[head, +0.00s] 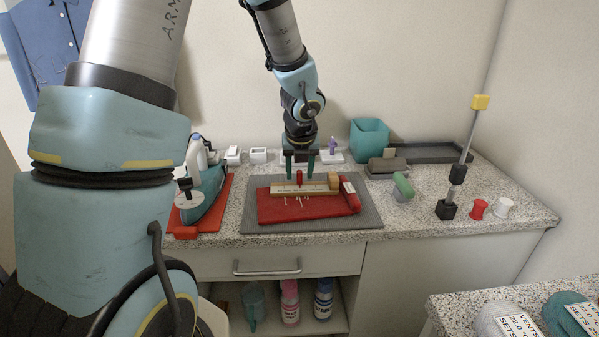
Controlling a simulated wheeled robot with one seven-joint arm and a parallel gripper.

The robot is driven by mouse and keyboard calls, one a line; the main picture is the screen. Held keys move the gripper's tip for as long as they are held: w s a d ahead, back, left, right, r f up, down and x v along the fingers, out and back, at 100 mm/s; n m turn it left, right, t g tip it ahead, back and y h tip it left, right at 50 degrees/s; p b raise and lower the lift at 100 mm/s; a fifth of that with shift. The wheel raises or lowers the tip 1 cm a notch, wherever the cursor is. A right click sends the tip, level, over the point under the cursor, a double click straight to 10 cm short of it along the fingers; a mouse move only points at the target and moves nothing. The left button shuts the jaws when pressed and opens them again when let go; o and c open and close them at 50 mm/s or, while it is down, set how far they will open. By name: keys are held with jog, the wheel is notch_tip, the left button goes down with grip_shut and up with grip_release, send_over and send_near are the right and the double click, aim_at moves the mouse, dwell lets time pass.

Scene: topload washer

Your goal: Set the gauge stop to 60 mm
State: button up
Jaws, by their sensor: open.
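The gauge is a pale wooden bar (283,189) lying across a folded red cloth (300,210) on the counter. A small red upright piece, seemingly the gauge stop (299,178), stands on the bar a little right of its middle. A tan block (334,182) sits at the bar's right end. My gripper (300,174) points down over the bar with its dark green fingers apart. The red stop shows between the fingertips; whether they touch it cannot be told. The scale marks are too small to read.
A grey ribbed mat (257,221) lies under the cloth. An iron (207,192) on a red pad is at left. A teal bin (369,139), a grey block (387,166) and a green-handled tool (402,187) are at right. A post (463,165) stands farther right.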

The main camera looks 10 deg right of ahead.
jog(key=p+v, duration=0.2)
jog(key=v, duration=0.8)
jog(key=shift+r, duration=0.25)
jog(key=s+a+f+m+g, duration=0.1)
jog(key=s+a+m, duration=0.3)
jog(key=a+m, duration=0.7)
jog(key=s+a+f+m+g, duration=0.2)
jog(key=a+m, duration=0.9)
jog(key=m, duration=1.2)
jog(key=shift+s+a+f+m+y, duration=0.3)
jog(key=shift+s+a+m, duration=0.1)
jog(key=shift+s, duration=0.8)
